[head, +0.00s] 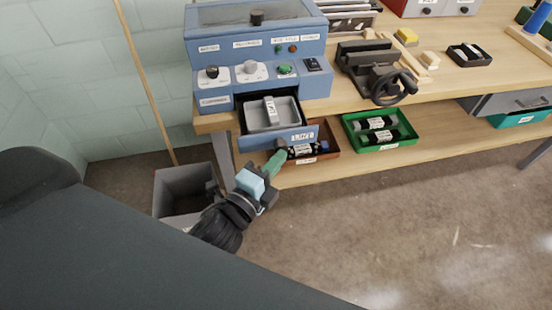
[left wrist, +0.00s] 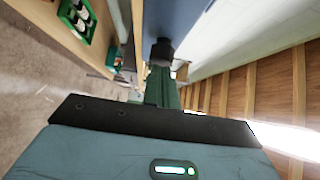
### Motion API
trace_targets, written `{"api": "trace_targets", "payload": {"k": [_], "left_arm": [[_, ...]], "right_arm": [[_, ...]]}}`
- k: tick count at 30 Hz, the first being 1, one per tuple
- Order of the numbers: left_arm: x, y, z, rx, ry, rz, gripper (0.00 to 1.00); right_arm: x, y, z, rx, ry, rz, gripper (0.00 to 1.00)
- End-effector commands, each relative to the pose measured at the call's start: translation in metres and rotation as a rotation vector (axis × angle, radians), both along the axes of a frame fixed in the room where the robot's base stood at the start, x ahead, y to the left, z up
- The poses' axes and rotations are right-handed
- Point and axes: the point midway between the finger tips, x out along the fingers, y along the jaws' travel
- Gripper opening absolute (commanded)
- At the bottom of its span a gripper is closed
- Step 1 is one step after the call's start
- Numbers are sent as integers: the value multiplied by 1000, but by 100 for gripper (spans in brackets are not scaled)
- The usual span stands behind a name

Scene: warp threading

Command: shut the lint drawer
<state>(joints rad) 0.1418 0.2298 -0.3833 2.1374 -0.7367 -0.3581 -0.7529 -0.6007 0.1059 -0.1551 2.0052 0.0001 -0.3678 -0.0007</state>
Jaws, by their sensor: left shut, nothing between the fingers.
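The lint drawer (head: 303,136) is a blue-fronted drawer with a white label, pulled out of the blue machine (head: 265,88) on the bench. A grey tray (head: 287,121) with a pale labelled item sits inside it. My left gripper (head: 273,163) has its green fingers shut and empty, with the tips at the dark knob (head: 281,144) on the drawer front. In the left wrist view the closed fingers (left wrist: 162,82) point at the dark knob (left wrist: 161,51) and the blue front (left wrist: 172,18). I cannot tell whether they touch. My right gripper is not in view.
A brown tray (head: 326,150) and a green tray (head: 406,138) rest on the lower shelf just right of the drawer. A grey bin (head: 170,184) stands on the floor to the left, with a wooden pole (head: 145,80) above it. The floor at right is clear.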

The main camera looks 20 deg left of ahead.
Motion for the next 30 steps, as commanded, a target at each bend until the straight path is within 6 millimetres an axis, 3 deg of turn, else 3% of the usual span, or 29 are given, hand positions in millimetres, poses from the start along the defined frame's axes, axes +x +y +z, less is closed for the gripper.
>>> {"api": "trace_targets", "payload": {"k": [8,14,22,30], "left_arm": [[1,0,0,0,0,0,0],[13,9,3,2,-4,2,0],[57,39,5,5,-6,3,0],[100,68,2,3,-4,3,0]], "right_arm": [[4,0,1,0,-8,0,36],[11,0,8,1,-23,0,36],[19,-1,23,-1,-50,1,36],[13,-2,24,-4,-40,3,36]]}}
